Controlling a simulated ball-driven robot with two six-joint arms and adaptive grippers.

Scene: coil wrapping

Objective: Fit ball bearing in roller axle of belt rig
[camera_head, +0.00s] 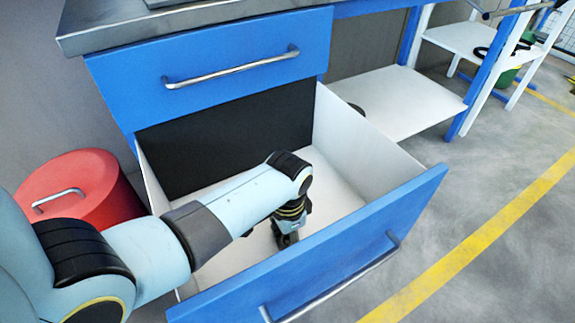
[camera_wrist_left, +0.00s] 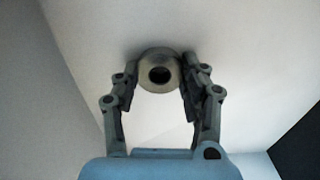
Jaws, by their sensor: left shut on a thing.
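The ball bearing (camera_wrist_left: 160,70) is a round, dull metal ring with a dark hole in its middle. In the left wrist view it sits between the fingertips of my left gripper (camera_wrist_left: 160,84), which is shut on it. In the head view my left gripper (camera_head: 288,238) points down inside the open drawer (camera_head: 345,145), and the bearing is hidden there. The drawer's pale floor is behind the bearing in the wrist view. My right gripper shows in neither view. I do not see the belt rig or its roller axle.
The drawer's blue front (camera_head: 325,255) and white side walls stand around my left gripper. A closed blue drawer (camera_head: 230,70) is above, under a metal worktop (camera_head: 150,22). A red lidded container (camera_head: 85,190) is at the left. Open floor (camera_head: 500,200) lies to the right.

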